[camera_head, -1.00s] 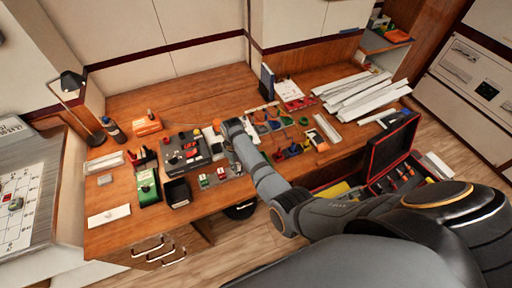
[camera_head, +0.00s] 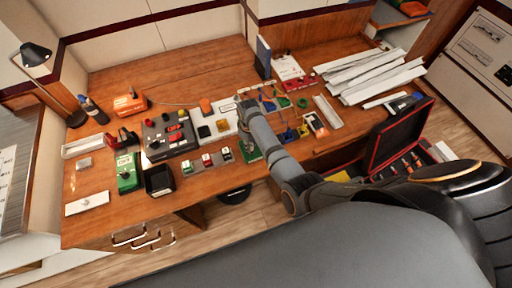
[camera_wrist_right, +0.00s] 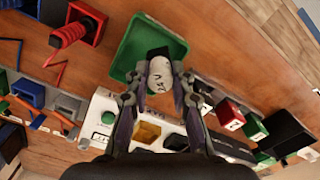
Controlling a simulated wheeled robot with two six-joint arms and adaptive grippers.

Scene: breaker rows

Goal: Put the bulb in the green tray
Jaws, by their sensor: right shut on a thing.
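My right gripper (camera_wrist_right: 160,88) is shut on the white bulb (camera_wrist_right: 159,74), with one finger on each side of it. In the wrist view the bulb appears in front of the near part of the green tray (camera_wrist_right: 135,38). I cannot tell how high it is above the tray floor. A dark piece shows just beyond the bulb, partly covered by it. In the head view my right arm hides the bulb and most of the tray; a green edge (camera_head: 250,153) shows beside the arm. My left gripper is not in view.
A white panel (camera_wrist_right: 103,103) with a green button and yellow and black blocks lies close to the tray. Small red, green and black boxes (camera_wrist_right: 255,128) stand to the right. An open toolbox (camera_head: 398,140) is at right.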

